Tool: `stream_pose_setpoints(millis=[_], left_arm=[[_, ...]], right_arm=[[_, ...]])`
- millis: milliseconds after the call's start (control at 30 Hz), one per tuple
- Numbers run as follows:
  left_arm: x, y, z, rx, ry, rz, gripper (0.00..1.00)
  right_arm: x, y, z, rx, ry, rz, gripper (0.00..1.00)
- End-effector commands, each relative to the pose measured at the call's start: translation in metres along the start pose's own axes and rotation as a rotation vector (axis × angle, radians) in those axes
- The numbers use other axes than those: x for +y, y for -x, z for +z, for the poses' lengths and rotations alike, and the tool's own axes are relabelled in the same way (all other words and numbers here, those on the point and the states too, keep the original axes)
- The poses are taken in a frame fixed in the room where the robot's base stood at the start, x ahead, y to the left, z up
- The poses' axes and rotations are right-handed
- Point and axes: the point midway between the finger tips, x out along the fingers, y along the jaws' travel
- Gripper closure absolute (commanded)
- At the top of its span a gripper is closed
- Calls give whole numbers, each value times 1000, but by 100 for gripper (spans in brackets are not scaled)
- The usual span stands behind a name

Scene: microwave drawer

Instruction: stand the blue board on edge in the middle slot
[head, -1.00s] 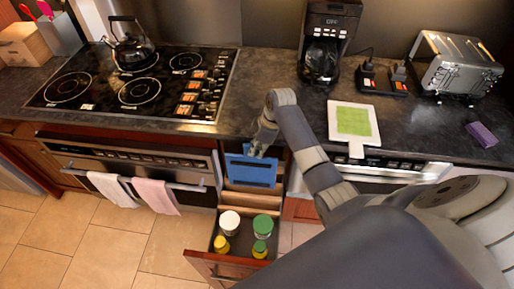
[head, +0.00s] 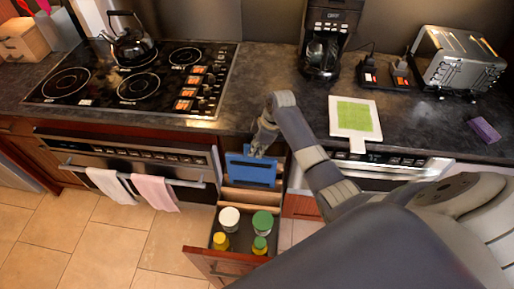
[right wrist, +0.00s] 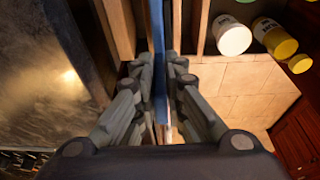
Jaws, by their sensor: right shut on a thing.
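The blue board (head: 250,171) stands on edge at the back part of the open drawer (head: 206,262), its broad face toward the front. My right gripper (head: 262,147) is shut on its upper edge. In the right wrist view, the board (right wrist: 158,35) is a thin blue strip running between the two fingers (right wrist: 160,75). Wooden dividers (right wrist: 120,28) flank it on both sides, with a gap to the left one. Its lower edge is hidden, so I cannot tell whether it touches the slot's bottom. My left gripper is not seen.
The front of the drawer holds a white-lidded jar (head: 229,218), a green-lidded jar (head: 262,221) and yellow containers (head: 220,241). The counter edge lies just behind the board.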

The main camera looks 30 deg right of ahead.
Motion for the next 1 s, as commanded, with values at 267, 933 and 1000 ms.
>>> stream_pose_setpoints(millis=[267, 933, 1000], left_arm=[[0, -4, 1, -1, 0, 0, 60], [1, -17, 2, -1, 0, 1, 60], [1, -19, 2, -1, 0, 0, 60]], right_arm=[[0, -7, 2, 2, 0, 2, 100], [0, -25, 7, 2, 0, 1, 100], [0, -29, 8, 2, 0, 1, 100]])
